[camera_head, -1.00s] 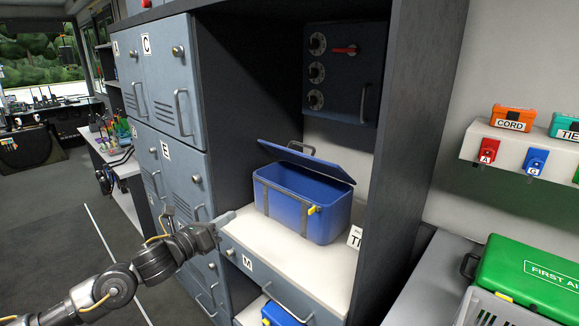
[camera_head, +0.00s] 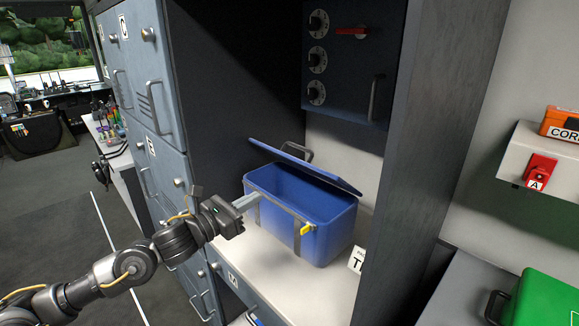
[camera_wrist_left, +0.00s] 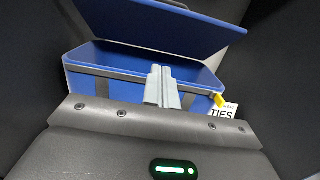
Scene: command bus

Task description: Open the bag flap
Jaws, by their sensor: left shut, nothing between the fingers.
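The blue bag (camera_head: 280,212) stands on the white shelf of the cabinet, with dark straps and a yellow tab (camera_head: 306,229) on its front. Its blue flap (camera_head: 312,167) is raised at a slant above the opening, with a dark handle on it, and part of the inside shows. In the left wrist view the flap (camera_wrist_left: 160,25) stands up behind the opening. My left gripper (camera_head: 245,202) is shut and empty, its fingers at the bag's front left rim. The wrist view shows the fingertips (camera_wrist_left: 161,70) over the front rim; I cannot tell whether they touch it. My right gripper is not in view.
A "TIES" label (camera_wrist_left: 222,112) is beside the bag. The cabinet's dark right side panel (camera_head: 425,150) and the lockers (camera_head: 150,80) flank the shelf. A dark panel with dials (camera_head: 345,60) hangs above. A green case (camera_head: 545,300) is at the lower right.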

